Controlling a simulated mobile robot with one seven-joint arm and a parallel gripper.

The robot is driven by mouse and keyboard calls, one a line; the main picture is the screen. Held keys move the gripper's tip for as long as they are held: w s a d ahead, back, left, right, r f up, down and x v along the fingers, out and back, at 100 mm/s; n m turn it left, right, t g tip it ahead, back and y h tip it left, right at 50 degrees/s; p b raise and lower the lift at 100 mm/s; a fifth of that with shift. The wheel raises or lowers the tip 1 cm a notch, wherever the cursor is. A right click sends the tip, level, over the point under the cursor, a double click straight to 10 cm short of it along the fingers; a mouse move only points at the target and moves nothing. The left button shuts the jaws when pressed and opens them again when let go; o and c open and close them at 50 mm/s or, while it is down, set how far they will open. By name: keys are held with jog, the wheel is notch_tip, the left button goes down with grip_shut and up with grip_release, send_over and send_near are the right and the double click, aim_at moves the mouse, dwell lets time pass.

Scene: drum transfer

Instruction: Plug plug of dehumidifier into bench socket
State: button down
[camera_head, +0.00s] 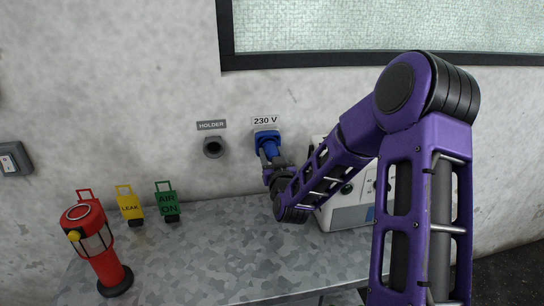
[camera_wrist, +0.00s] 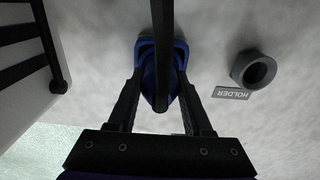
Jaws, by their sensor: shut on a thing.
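The blue plug (camera_wrist: 150,88) is between the two dark fingers of my gripper (camera_wrist: 160,76) in the wrist view, and the gripper is shut on it. A black cable (camera_wrist: 162,30) crosses in front of the plug and hides its middle. The blue bench socket (camera_head: 266,135) is on the wall under the 230 V label (camera_head: 265,121); its blue rim (camera_wrist: 181,48) shows behind the plug in the wrist view. The plug is at the socket face, lined up with it; I cannot tell how deep it sits. In the head view my gripper (camera_head: 271,164) is just below the socket.
The grey holder (camera_head: 213,147) is empty, left of the socket. A white dehumidifier (camera_head: 345,217) stands on the metal bench (camera_head: 225,255), partly hidden by my arm. A red lantern (camera_head: 100,250), yellow LEAK tag (camera_head: 129,206) and green AIR ON tag (camera_head: 167,203) are at left.

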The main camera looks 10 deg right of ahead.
jog(key=shift+w, duration=0.5)
jog(key=shift+c, duration=1.2)
grip_release()
jog(key=shift+b, duration=0.3)
